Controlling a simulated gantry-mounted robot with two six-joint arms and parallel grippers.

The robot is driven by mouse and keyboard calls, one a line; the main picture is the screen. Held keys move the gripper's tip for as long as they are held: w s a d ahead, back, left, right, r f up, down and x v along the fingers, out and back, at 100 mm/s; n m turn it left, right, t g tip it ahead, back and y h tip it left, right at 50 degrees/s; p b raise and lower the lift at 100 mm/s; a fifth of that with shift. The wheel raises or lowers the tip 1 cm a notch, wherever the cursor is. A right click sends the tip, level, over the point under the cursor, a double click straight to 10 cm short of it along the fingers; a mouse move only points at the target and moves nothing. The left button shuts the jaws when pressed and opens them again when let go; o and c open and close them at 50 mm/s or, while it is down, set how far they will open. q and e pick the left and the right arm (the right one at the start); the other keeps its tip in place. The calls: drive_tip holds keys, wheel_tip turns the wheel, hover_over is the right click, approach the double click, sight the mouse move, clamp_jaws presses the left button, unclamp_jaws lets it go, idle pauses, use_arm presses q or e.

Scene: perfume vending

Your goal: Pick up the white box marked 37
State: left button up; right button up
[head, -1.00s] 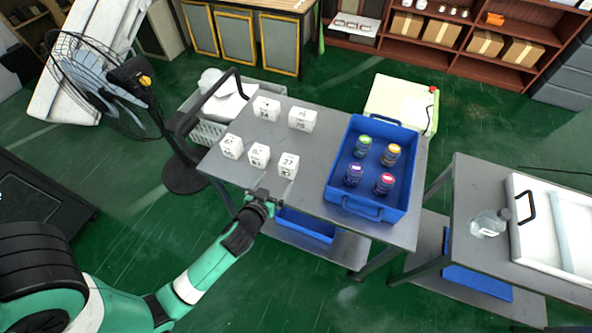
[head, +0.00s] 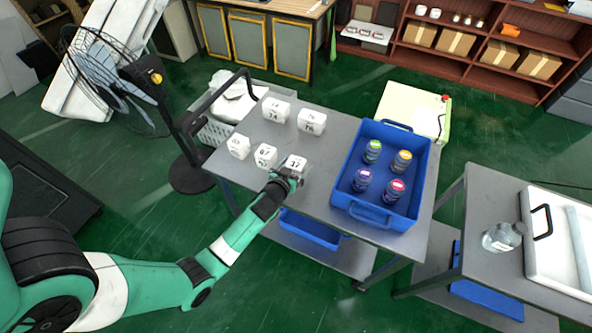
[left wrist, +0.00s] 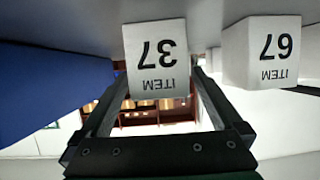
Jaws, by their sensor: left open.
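The white box marked 37 (head: 297,162) stands on the grey table at the front right of the group of white boxes. In the left wrist view the same box (left wrist: 156,58) appears upside down, with "ITEM 37" readable on its face. My left gripper (head: 290,176) is at the near side of this box and partly covers its lower part. In the left wrist view its two fingers are apart, one on each side of the box; I cannot tell whether they touch it. My right gripper is not in view.
A box marked 67 (head: 265,156) stands close to the left, and it shows beside a finger in the left wrist view (left wrist: 262,52). Other white boxes (head: 312,121) stand behind. A blue tray (head: 345,190) with several jars is to the right. The grey table (head: 318,170) is clear between.

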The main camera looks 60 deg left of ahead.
sight(293, 165)
use_arm(q)
drive_tip(key=c, duration=1.3)
drive_tip(key=shift+c, duration=0.2)
drive_tip(key=shift+r+p, duration=0.3)
drive_tip(key=shift+r, duration=0.05)
drive_tip(key=r+p, duration=0.1)
drive_tip(key=r, duration=0.1)
drive_tip(key=s+r+p, duration=0.1)
drive_tip(key=r, duration=0.1)
drive_tip(key=shift+d+p, duration=0.1)
drive_tip(key=shift+p, duration=0.2)
drive_tip(key=s+d+r+p, duration=0.3)
drive_tip(key=s+r+p, duration=0.2)
drive_tip(key=s+r, duration=0.3)
drive_tip(key=s, duration=0.4)
drive_tip(key=shift+s+d+r, duration=0.15)
drive_tip(key=shift+s+d, duration=0.05)
drive_tip(key=shift+s, duration=0.1)
